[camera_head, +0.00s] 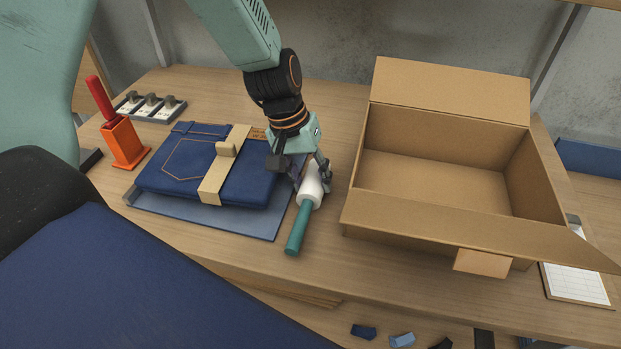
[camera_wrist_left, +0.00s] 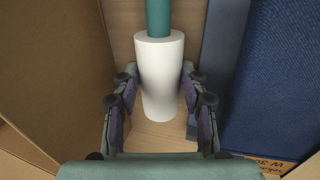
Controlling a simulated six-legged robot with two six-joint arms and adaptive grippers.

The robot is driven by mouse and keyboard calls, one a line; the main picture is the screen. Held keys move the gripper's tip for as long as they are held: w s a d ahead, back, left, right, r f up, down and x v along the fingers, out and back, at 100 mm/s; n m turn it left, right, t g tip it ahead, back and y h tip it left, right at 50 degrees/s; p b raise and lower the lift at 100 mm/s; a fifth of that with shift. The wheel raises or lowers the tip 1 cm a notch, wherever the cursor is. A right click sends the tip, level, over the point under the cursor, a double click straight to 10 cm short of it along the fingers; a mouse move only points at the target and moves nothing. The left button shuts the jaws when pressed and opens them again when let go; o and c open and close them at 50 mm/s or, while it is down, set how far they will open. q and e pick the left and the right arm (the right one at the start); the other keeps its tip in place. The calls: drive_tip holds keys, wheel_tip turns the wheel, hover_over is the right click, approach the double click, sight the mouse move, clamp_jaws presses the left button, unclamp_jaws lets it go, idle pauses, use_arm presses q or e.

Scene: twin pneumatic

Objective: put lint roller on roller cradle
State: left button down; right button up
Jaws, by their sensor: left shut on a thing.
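The lint roller has a white roll (camera_head: 311,191) and a teal handle (camera_head: 298,230) that points toward the table's front edge. My left gripper (camera_head: 310,178) is shut on the white roll. In the left wrist view the roll (camera_wrist_left: 160,78) sits between the two fingers (camera_wrist_left: 161,104), with the teal handle (camera_wrist_left: 158,16) leading away from them. I cannot tell whether the roller touches the table. I cannot make out a roller cradle for certain in either view. My right gripper is not in view.
Folded jeans (camera_head: 192,168) with a paper band lie on a blue-grey board (camera_head: 240,222) left of the gripper. An open cardboard box (camera_head: 420,215) stands to the right. An orange holder (camera_head: 124,143) and a small rack (camera_head: 150,107) stand at the left.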

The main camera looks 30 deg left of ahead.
use_arm(q)
drive_tip(key=shift+w+a+f, duration=0.1)
drive_tip(key=c, duration=1.1)
unclamp_jaws()
drive_tip(key=shift+o, duration=1.9)
